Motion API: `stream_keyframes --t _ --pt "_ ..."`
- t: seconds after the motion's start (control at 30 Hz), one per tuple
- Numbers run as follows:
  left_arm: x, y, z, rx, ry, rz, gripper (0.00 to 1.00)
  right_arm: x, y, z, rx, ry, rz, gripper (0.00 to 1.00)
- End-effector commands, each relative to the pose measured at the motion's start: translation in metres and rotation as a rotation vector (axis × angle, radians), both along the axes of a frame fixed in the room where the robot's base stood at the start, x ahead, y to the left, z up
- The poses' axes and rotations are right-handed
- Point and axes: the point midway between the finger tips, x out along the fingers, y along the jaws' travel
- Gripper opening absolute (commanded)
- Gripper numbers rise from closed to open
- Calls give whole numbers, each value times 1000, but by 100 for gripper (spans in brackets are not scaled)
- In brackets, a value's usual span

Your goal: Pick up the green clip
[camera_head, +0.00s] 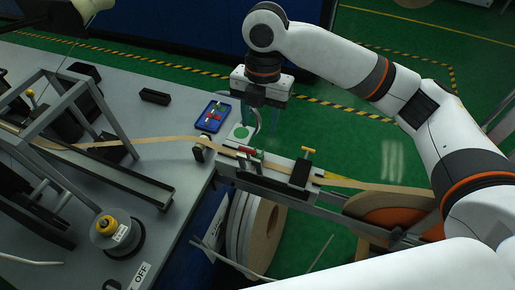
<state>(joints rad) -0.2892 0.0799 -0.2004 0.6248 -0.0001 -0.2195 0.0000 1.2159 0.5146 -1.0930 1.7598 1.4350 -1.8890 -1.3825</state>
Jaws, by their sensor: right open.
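A blue tray (214,116) lies near the far right edge of the grey table. It holds several small coloured pieces, with red, white and green showing. They are too small for me to tell surely which is the green clip. My right gripper (262,116) points down, open, just right of the tray and apart from it. I see nothing between its fingers. My left gripper is not in view.
A tan tape (165,140) runs across the table to a rail with a yellow-handled clamp (308,151). A black block (155,96) lies left of the tray.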

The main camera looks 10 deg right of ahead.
Motion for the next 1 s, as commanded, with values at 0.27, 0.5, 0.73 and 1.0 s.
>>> stream_keyframes --t 0.27,0.5,0.73,1.0 --pt "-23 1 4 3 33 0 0 -4 2 -38 0 1 -1 49" --pt "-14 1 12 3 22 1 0 -4 3 -62 -1 4 -1 49" --pt "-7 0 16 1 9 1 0 -5 4 -90 1 -1 0 49" --pt "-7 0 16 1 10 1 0 -5 5 -92 0 -1 1 47"
